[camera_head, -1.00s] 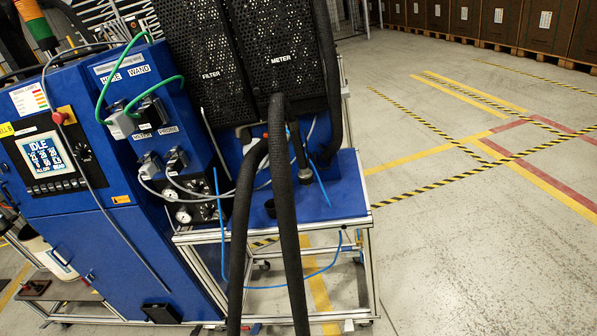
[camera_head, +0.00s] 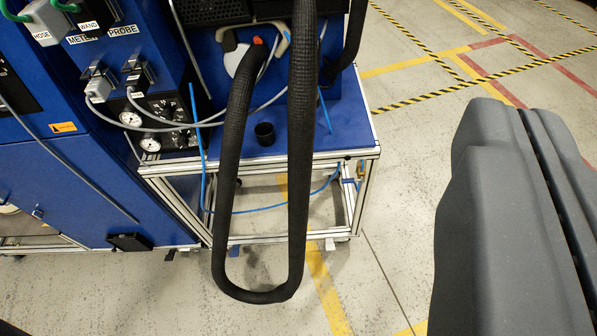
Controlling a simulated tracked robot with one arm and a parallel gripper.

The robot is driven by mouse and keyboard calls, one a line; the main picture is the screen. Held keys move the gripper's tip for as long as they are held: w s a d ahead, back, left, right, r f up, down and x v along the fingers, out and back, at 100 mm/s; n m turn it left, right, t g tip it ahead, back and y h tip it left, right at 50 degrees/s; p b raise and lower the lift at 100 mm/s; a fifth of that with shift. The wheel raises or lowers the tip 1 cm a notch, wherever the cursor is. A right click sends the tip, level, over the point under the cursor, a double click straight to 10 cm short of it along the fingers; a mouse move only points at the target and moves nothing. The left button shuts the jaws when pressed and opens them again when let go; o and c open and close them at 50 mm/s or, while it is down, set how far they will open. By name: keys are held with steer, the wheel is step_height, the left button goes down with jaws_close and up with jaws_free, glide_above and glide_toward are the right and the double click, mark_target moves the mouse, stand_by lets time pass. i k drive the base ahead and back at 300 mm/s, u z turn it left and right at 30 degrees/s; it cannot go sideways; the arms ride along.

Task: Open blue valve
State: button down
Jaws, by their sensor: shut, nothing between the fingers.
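My gripper (camera_head: 527,118) reaches in from the right edge as two grey jaws closed together along a dark seam. It is empty and right of the blue-topped cart (camera_head: 348,122), apart from it in the picture. A thin blue hose (camera_head: 268,211) loops from the cabinet side under the cart top toward the cart's right side. A small blue part (camera_head: 350,183) shows by the frame there; it may be the blue valve, but it is too small to tell, and its handle position is unclear.
A thick black hose (camera_head: 300,210) hangs in a long loop before the cart. A blue cabinet (camera_head: 75,185) with gauges and cable plugs stands left. A black cup (camera_head: 264,134) stands on the cart. Open floor with striped tape (camera_head: 425,105) lies right of the cart.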

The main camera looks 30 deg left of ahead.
mark_target(345, 181)
steer(key=u, duration=0.25)
steer(key=i, duration=1)
steer(key=z, duration=0.05)
